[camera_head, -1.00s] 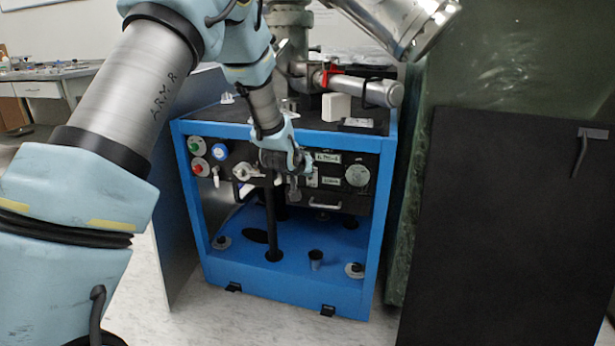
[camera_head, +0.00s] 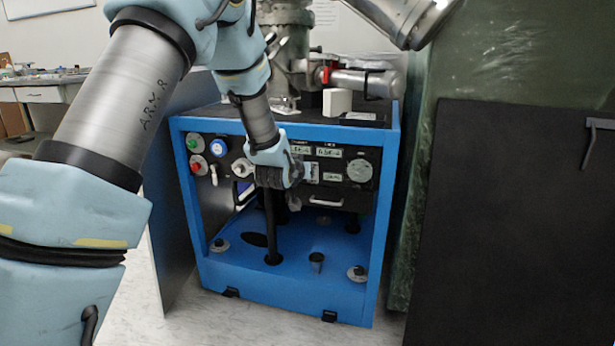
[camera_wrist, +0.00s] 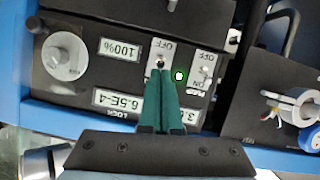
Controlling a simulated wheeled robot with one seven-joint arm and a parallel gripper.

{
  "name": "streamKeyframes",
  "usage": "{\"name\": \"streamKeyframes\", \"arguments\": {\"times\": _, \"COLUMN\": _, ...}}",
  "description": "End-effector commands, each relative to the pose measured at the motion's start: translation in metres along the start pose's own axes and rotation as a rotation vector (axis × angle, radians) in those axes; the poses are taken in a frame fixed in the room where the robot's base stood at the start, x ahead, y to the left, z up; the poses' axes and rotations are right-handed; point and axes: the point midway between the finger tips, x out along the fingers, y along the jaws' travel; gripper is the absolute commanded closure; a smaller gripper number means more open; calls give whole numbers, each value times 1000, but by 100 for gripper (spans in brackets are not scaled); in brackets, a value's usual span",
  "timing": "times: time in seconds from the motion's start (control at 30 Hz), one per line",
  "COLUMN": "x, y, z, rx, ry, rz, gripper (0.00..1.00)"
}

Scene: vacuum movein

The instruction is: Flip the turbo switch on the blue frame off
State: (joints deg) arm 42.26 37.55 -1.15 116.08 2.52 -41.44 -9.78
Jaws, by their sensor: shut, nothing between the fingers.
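The blue frame (camera_head: 385,210) stands on the floor ahead with a dark control panel across its upper part. In the wrist view, a small toggle switch (camera_wrist: 159,63) sits on a white plate beside an OFF label. A second toggle (camera_wrist: 206,71) on a plate marked OFF and ON is to its right, with a lit green lamp (camera_wrist: 180,75) between them. I cannot read the word turbo on either. My gripper (camera_wrist: 161,73) has its teal fingers together, tips right at the first toggle; contact cannot be told. In the head view my wrist hides the switches.
A round knob (camera_wrist: 65,58) and number displays (camera_wrist: 117,101) are near the switches. In the head view, green and red buttons (camera_head: 197,156) are on the panel's left, and a handle (camera_head: 326,202) is below. A black panel (camera_head: 515,220) stands at the right.

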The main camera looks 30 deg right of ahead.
Motion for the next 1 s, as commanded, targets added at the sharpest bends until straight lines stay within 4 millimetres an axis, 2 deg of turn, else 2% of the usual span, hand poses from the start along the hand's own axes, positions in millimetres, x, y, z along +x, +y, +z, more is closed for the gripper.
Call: {"name": "streamKeyframes", "arguments": {"times": 1.0, "x": 0, "y": -1, "z": 6, "rx": 4, "ry": 92, "rz": 13, "gripper": 100}}
